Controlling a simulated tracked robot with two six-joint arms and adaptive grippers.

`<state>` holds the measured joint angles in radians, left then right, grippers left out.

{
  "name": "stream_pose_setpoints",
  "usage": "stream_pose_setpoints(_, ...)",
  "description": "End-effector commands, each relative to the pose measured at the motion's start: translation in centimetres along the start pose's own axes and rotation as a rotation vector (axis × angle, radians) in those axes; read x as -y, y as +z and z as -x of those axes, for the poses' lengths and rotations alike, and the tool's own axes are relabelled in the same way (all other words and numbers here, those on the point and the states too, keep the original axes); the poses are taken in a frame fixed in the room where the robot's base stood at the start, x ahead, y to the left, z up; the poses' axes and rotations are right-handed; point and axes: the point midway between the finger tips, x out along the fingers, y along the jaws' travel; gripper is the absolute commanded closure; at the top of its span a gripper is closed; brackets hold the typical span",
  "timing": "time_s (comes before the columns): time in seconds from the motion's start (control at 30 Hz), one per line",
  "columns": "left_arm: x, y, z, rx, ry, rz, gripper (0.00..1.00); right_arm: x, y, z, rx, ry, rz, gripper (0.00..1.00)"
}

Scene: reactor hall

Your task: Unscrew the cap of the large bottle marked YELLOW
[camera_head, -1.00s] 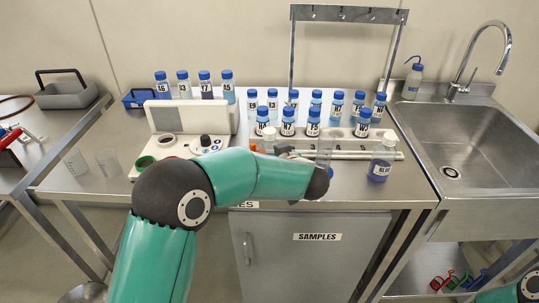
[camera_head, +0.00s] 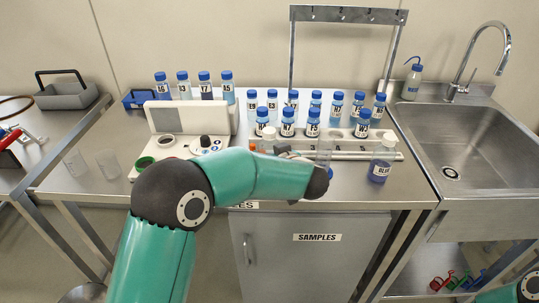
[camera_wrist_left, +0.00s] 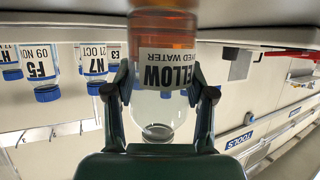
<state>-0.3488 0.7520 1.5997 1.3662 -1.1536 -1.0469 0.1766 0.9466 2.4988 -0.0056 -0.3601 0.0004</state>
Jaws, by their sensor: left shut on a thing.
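The large bottle marked YELLOW (camera_wrist_left: 166,68) fills the middle of the left wrist view, with orange liquid at the picture's top and clear glass below. My left gripper (camera_wrist_left: 158,90) has one finger on each side of it, at the label, and is shut on it. In the head view my left gripper (camera_head: 281,150) is mostly hidden by my forearm. I cannot make out a cap in the wrist view. My right gripper is not in view.
A bottle marked BLUE (camera_head: 380,168) with a white cap stands to the right. Several blue-capped sample bottles (camera_head: 337,105) stand behind. A white instrument (camera_head: 190,116) and clear beakers (camera_head: 107,163) are to the left, a sink (camera_head: 470,150) to the right.

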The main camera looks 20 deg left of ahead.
Motion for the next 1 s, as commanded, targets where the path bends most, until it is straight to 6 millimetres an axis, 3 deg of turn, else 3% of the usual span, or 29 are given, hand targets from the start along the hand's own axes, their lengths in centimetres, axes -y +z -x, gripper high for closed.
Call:
stream_pose_setpoints(0.27,0.0,-2.9,1.2,-0.003,0.001,0.005,0.84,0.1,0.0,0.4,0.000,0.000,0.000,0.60)
stream_pose_setpoints(0.7,0.0,-13.4,5.5,-0.004,0.002,0.006,0.84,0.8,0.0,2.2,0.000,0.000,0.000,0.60)
stream_pose_setpoints(1.0,0.1,-17.8,7.3,-0.003,0.000,0.004,0.84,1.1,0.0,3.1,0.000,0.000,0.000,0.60)
